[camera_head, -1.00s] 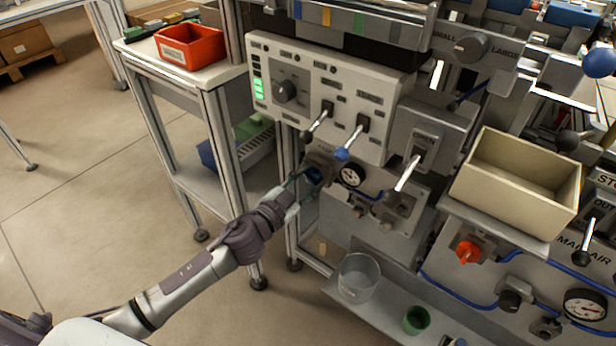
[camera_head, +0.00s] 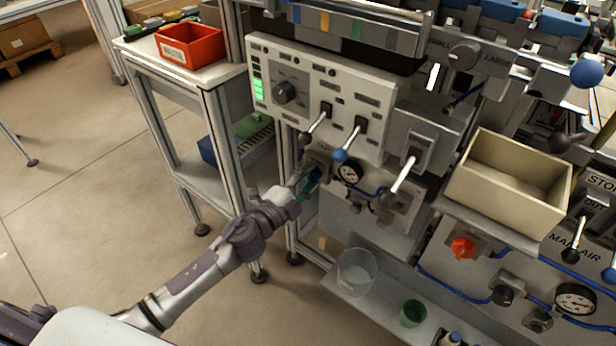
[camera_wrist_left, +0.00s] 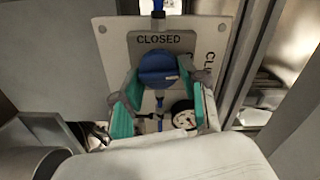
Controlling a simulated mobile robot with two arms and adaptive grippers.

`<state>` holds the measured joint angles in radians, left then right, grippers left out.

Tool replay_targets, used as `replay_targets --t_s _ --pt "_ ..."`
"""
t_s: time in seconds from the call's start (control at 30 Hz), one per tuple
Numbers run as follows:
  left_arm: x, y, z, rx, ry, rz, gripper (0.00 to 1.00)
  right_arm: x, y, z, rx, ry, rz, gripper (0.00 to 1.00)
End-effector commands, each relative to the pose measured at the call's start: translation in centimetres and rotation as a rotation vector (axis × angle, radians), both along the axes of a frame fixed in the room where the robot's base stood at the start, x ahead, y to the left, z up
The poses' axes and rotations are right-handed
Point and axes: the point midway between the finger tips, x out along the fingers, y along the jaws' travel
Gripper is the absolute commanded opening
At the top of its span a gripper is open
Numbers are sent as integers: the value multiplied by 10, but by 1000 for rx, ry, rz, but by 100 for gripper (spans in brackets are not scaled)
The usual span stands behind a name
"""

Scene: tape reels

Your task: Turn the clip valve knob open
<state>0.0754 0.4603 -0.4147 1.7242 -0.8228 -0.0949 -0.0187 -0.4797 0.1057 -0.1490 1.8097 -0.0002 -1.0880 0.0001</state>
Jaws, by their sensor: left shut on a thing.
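The blue clip valve knob (camera_wrist_left: 158,68) sits on a grey plate (camera_wrist_left: 180,42) under the word CLOSED in the left wrist view. Part of another label shows at the plate's right. My left gripper (camera_wrist_left: 160,92) has teal fingers on both sides of the knob and is shut on it. In the head view my left gripper (camera_head: 309,183) is at the lower left of the white control panel, and its fingers and wrist mostly hide the knob. The right gripper is not in view.
Lever switches (camera_head: 339,155) jut from the panel (camera_head: 300,62) above. A clear cup (camera_head: 357,271) and a green cup (camera_head: 413,313) stand on the low shelf. An aluminium frame post rises close by on the left.

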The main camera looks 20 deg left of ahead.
Motion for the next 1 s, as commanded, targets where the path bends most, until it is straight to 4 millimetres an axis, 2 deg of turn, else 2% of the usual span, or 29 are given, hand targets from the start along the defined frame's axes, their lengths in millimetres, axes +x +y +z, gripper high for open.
replay_targets --t_s 0.3,0.77,0.8,0.93,1.0 --pt "0 0 -1 84 -29 0 8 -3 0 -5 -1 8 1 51" --pt "0 0 -1 93 -33 -1 8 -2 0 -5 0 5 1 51" --pt "0 0 -1 93 -33 -1 48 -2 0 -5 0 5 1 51" --pt "0 0 -1 92 -33 -1 68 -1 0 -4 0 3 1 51" --pt "0 0 -1 92 -33 0 68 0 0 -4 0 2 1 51"
